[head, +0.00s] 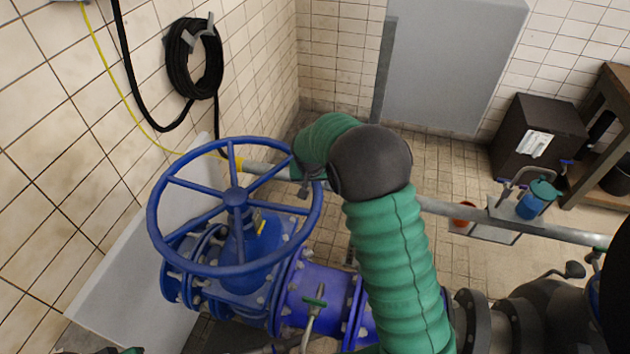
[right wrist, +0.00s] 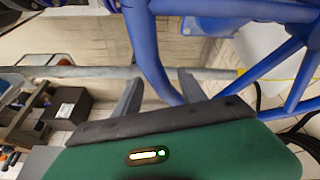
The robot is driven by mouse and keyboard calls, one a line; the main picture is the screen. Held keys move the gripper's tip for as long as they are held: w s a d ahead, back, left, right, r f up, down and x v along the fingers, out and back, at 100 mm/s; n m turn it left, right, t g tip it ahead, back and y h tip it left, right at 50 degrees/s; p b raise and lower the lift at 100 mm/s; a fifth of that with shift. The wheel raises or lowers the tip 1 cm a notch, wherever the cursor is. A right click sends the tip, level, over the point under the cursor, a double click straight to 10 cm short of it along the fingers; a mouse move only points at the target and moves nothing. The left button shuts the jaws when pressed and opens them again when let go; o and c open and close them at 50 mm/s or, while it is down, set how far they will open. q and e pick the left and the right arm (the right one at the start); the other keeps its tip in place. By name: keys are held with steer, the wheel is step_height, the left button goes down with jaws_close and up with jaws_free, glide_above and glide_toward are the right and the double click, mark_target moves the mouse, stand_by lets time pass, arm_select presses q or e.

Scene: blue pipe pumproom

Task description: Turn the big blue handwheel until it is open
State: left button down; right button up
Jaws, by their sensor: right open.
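The big blue handwheel (head: 235,197) sits level on top of a blue valve body (head: 240,252), left of centre in the head view. Its spokes run from a central hub to a round rim. My right gripper (head: 306,186) is at the right side of the rim. In the right wrist view the rim (right wrist: 147,50) passes between the two spread fingers of my right gripper (right wrist: 160,84), which is open and not clamped on it.
A grey pipe (head: 455,210) runs behind my right arm. Blue flanged pipe (head: 312,285) continues right from the valve, with a small green-handled lever (head: 314,302). A black hose coil (head: 194,60) hangs on the tiled wall. A dark box (head: 537,135) stands back right.

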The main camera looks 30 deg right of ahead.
steer(key=shift+w+d+f, duration=0.15)
steer(key=shift+d+f, duration=0.05)
steer(key=shift+a+r, duration=0.1)
steer(key=shift+a, duration=0.15)
steer(key=c, duration=0.8)
jaws_close()
